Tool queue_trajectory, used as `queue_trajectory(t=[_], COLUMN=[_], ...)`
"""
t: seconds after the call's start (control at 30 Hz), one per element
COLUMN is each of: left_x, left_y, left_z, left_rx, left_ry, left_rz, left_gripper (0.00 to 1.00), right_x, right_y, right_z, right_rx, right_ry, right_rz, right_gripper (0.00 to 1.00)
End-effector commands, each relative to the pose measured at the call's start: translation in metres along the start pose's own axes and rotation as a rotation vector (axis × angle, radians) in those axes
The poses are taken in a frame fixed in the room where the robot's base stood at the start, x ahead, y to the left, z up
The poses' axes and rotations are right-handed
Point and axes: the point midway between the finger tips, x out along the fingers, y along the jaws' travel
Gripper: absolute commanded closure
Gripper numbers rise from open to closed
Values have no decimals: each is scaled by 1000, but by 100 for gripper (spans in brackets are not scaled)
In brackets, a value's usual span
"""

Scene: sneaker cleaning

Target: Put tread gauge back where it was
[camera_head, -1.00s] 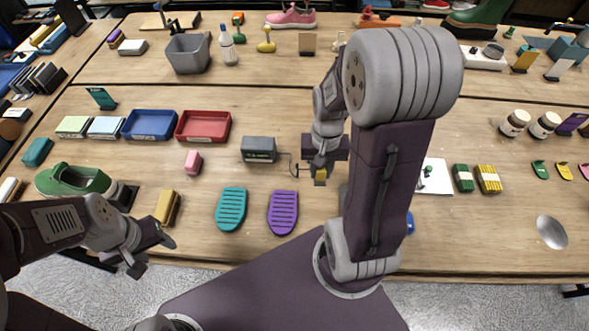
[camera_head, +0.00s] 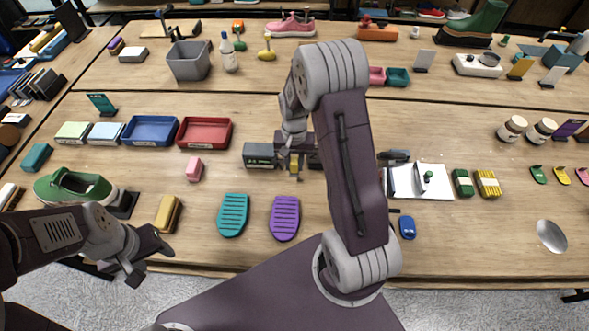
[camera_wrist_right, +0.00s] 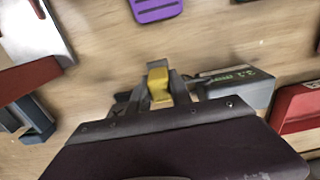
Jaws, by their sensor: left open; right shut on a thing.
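A small yellow piece (camera_head: 294,166), apparently the tread gauge, is held between the fingers of my right gripper (camera_head: 296,172). The right wrist view shows the yellow piece (camera_wrist_right: 158,85) gripped, with bare wood beyond it. I cannot tell its height above the table. The gripper is just right of a grey box (camera_head: 260,154) with a dark front, which also shows beside the fingers in the right wrist view (camera_wrist_right: 238,88). My left gripper (camera_head: 150,262) is open and empty at the front left edge of the table, near a yellow-brown block (camera_head: 168,213).
Teal (camera_head: 233,215) and purple (camera_head: 285,217) sole-shaped pads lie in front. Blue (camera_head: 150,130) and red (camera_head: 205,132) trays stand left of the box. A white sheet (camera_head: 437,181) with tools lies right of my right arm.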

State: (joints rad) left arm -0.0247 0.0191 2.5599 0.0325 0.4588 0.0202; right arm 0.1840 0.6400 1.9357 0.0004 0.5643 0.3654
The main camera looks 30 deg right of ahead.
Motion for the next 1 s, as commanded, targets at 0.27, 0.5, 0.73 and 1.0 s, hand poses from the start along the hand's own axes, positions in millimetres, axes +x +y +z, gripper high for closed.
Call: queue_trajectory(t=[0.27,0.5,0.73,1.0], left_x=[-3,-1,0,-2], left_y=[0,0,0,0], left_z=[0,0,0,0], left_rx=[0,0,0,0], left_ry=[0,0,0,0], left_rz=[0,0,0,0], left_gripper=[48,48,48,48], right_x=[37,38,40,39], right_y=[1,1,1,1], right_z=[1,1,1,1], right_rx=[0,0,0,0], right_ry=[-3,-2,-2,-1], right_rz=[1,1,1,1], right_gripper=[100,100,53,53])
